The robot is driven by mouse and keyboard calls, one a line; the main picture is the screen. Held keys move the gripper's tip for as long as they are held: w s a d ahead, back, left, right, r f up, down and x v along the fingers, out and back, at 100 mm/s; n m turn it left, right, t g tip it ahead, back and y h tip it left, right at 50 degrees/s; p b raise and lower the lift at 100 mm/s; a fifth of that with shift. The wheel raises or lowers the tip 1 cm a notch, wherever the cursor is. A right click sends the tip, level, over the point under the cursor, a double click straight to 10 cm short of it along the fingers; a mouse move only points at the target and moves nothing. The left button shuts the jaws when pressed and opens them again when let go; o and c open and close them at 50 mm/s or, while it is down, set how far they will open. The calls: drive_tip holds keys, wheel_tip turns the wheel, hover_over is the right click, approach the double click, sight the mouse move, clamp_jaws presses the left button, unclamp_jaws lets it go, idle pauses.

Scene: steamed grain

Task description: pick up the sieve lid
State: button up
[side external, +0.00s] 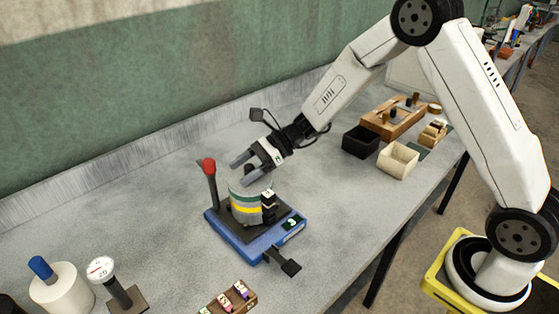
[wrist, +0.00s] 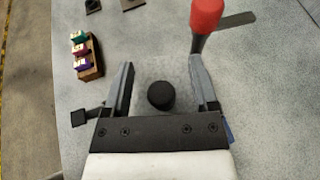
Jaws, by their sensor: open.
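A short round sieve stack (side external: 246,208) with a yellow band stands on a blue-edged device. Its top, where the sieve lid would be, is partly hidden by my gripper (side external: 244,168) in the side view. In the wrist view a round black knob (wrist: 161,95), apparently the lid's, shows between the two fingers of my gripper (wrist: 162,65). The fingers are apart, one on each side of the knob, with gaps on both sides. My gripper is open and empty, at or just above the stack's top. Exact height and any contact cannot be told.
A red-topped post (side external: 209,167) rises at the device's left; in the wrist view the red knob (wrist: 206,14) is close to the right finger. The blue base (side external: 238,245) has a black lever (side external: 290,267). A rack of coloured pieces (side external: 231,298) lies in front. Boxes stand to the right.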

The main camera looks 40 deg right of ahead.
drive_tip(key=shift+w+a+f, duration=0.1)
drive_tip(key=shift+a+f, duration=0.05)
drive_tip(key=shift+a, duration=0.25)
clamp_jaws()
